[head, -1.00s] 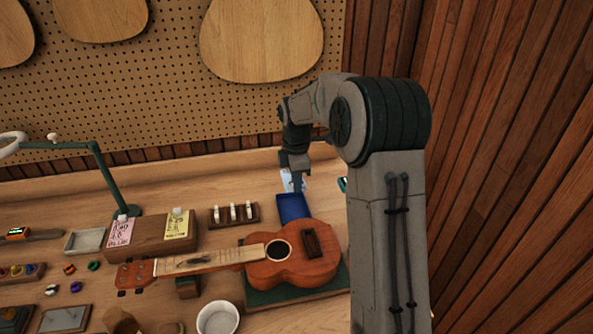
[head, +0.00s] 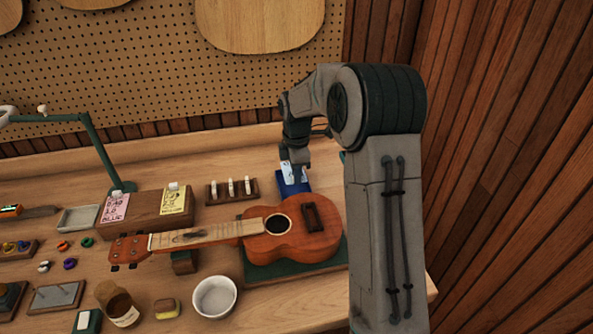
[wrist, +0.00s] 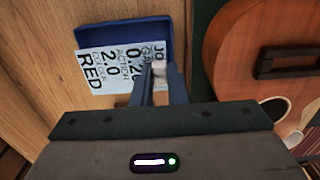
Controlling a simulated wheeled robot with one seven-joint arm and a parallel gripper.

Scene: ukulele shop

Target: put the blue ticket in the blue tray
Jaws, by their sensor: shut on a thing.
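The pale blue ticket (head: 286,171) is held in my gripper (head: 294,178). In the wrist view the ticket (wrist: 105,68) shows printed text including "RED", and my gripper's fingertips (wrist: 158,72) are shut on its right part. The blue tray (head: 294,189) lies on the bench just behind the ukulele.
The ukulele (head: 300,240) lies on a green mat close in front of the tray. A wooden block with a pink ticket (head: 115,207) and a yellow ticket (head: 174,201) stands to the left. A small wooden rack (head: 231,191) is left of the tray. A white bowl (head: 214,297) is nearer.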

